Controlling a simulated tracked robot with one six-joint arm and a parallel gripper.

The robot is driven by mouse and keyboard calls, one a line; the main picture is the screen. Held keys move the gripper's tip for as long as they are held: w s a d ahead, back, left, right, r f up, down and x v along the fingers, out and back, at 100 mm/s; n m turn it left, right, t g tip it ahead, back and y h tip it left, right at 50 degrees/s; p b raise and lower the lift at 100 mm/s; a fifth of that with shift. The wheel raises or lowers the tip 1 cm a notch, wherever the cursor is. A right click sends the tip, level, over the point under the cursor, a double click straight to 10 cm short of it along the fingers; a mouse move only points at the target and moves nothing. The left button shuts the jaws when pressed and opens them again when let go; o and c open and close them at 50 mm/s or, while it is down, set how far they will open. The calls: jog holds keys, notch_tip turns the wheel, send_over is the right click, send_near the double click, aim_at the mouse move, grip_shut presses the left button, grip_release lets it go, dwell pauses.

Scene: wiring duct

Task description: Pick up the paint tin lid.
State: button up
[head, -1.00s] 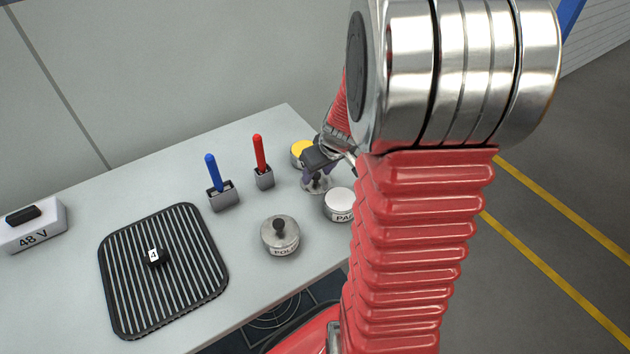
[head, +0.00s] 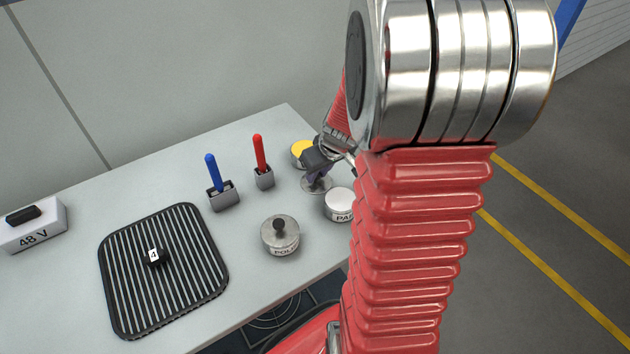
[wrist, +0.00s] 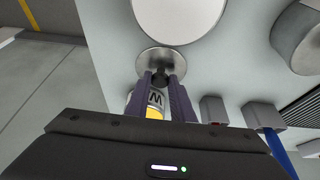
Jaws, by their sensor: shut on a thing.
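The paint tin lid is a thin grey metal disc with a dark knob. It shows in the head view (head: 322,189) near the table's right end, and in the wrist view (wrist: 150,60) just beyond my fingertips. My gripper (head: 318,177) is above the disc, pointing down. In the wrist view its two purple fingers (wrist: 161,76) are shut on the lid's knob, one on each side. The lid looks level and at or close to the table top; I cannot tell any gap. The white-topped tin (head: 340,200), its label starting "PA", stands just in front of the lid.
A yellow-topped tin (head: 301,152) stands behind my gripper. A knobbed tin (head: 281,240) labelled "POL..." is front left. Red (head: 259,150) and blue (head: 213,172) handles stand in grey holders. A ribbed black mat (head: 185,290) and a 48 V box (head: 40,232) lie further left.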

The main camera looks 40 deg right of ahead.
grip_shut()
jog(key=shift+r, duration=0.1)
notch_tip(320, 180, up, 10)
dwell(0.6)
dwell(0.5)
